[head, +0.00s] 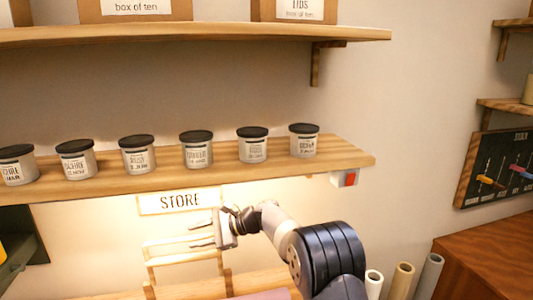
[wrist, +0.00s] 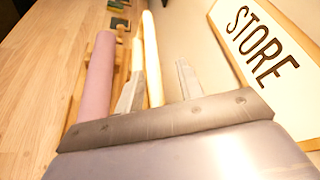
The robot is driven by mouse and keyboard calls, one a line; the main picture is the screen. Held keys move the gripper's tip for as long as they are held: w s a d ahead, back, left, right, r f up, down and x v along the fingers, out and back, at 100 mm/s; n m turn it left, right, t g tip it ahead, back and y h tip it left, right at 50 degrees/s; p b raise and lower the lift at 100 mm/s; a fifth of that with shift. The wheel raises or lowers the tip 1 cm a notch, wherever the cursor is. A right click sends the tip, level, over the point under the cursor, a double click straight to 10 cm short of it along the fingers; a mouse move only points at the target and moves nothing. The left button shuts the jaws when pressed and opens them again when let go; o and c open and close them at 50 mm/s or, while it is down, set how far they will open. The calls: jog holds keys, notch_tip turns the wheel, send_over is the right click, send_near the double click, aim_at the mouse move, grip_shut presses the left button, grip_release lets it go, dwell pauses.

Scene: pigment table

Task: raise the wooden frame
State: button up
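The wooden frame (head: 182,240) is a pale, upright frame of bars at the back of the counter, below the STORE sign, in the head view. My gripper (head: 201,234) is at the right end of its upper bar, fingers pointing left. In the wrist view the fingers of my gripper (wrist: 160,78) are apart, and a pale bar of the frame (wrist: 153,60) runs between them. A gap shows between the bar and the right finger; whether the left finger touches it I cannot tell.
The STORE sign (head: 180,200) is close above my gripper, under a shelf (head: 225,173) with several lidded jars. A pink roll (wrist: 97,75) lies left of the fingers in the wrist view. Several upright tubes (head: 402,280) stand right of my arm. Bare counter (wrist: 40,90) is at the left.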

jog(key=shift+s+f+b, duration=0.25)
jog(key=shift+b, duration=0.55)
jog(key=shift+s+d+r+n+b, duration=0.1)
jog(key=shift+s+d+n+b, duration=0.15)
jog(key=shift+s+n+b, duration=0.25)
jog(key=shift+s, duration=0.2)
jog(key=shift+r, duration=0.1)
